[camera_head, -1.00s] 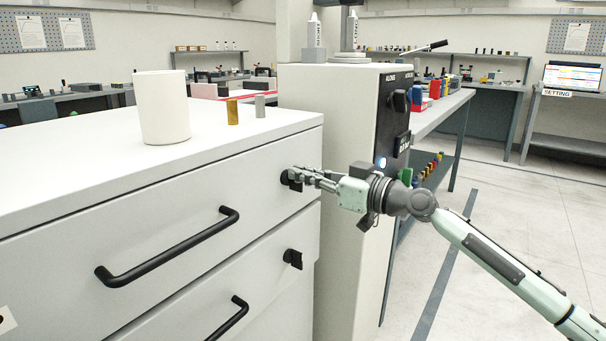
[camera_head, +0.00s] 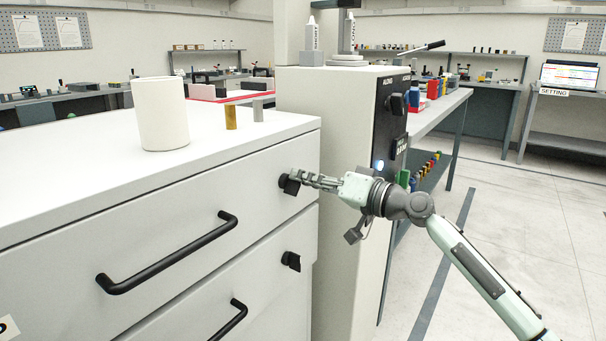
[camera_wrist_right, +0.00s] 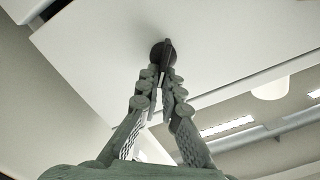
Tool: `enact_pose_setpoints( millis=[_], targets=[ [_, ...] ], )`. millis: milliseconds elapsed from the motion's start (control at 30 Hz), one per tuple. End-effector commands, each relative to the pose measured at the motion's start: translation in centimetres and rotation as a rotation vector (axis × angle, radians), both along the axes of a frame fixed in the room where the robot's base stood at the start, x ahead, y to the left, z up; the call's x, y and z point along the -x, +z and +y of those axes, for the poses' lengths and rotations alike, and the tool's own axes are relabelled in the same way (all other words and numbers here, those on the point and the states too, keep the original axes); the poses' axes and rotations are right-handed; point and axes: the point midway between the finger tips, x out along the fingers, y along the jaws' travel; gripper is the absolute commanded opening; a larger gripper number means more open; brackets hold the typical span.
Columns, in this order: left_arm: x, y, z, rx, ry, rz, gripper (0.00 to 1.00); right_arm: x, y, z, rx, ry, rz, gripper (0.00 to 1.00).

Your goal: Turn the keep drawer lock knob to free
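A black lock knob (camera_head: 288,184) sits at the right end of the upper drawer's front (camera_head: 200,205). My right gripper (camera_head: 298,180) reaches it from the right. In the right wrist view the two fingers (camera_wrist_right: 163,66) converge on the knob's flat black grip (camera_wrist_right: 167,48), one on each side, and appear shut on it. The fingertips partly hide the knob in the head view, so its exact angle is hard to read. A second black lock knob (camera_head: 291,260) is on the drawer below, untouched. My left gripper is not in view.
The cabinet top (camera_head: 60,170) bears a white cylinder (camera_head: 162,115), a brass cylinder (camera_head: 231,116) and a grey cylinder (camera_head: 257,110). Black bar handles (camera_head: 170,255) stick out of the drawers. A machine cabinet (camera_head: 345,130) stands close behind my gripper. Floor at right is open.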

Motion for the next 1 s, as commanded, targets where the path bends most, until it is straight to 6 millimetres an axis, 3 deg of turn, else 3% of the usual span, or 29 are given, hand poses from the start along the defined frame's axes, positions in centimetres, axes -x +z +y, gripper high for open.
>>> enact_pose_setpoints(
  millis=[567, 800, 1000],
  targets=[
    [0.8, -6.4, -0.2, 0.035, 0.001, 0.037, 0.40, -0.5, -0.5, -0.4, -0.320, -0.002, 0.439, 0.00],
    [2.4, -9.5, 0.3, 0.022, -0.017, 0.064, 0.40, -0.6, -1.0, -0.5, -0.430, -0.002, 0.588, 0.00],
    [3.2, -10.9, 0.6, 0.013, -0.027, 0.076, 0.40, -0.6, -1.2, -0.4, -0.490, -0.001, 0.674, 0.00]
  ],
)
